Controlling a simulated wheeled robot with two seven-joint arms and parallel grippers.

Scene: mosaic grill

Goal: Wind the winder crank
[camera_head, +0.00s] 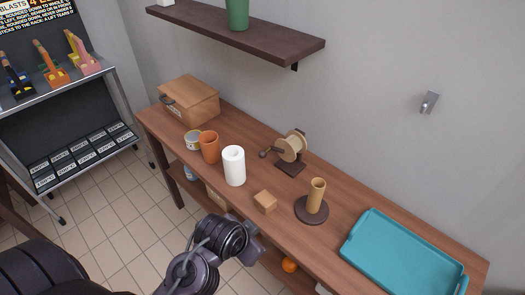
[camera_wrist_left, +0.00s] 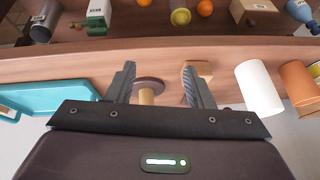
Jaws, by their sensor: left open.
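The winder (camera_head: 291,147) stands on the wooden bench, a pale spool on a dark base, close to the wall. Its crank (camera_head: 265,154) sticks out to the left of the spool and ends in a dark knob. My left gripper (camera_wrist_left: 160,85) is open and empty in the left wrist view, which looks upside down at the bench's front edge. In the head view my left arm is at the lower middle, in front of the bench and well short of the winder; its fingertips cannot be made out there. The winder cannot be made out in the wrist view. My right gripper is not in view.
On the bench (camera_head: 335,263) stand a wooden box (camera_head: 190,98), an orange cup (camera_head: 209,148), a white cylinder (camera_head: 234,167), a small wooden block (camera_head: 265,202), a tan tube on a round base (camera_head: 312,210) and a teal tray (camera_head: 405,258). A shelf (camera_head: 245,35) overhangs the back.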

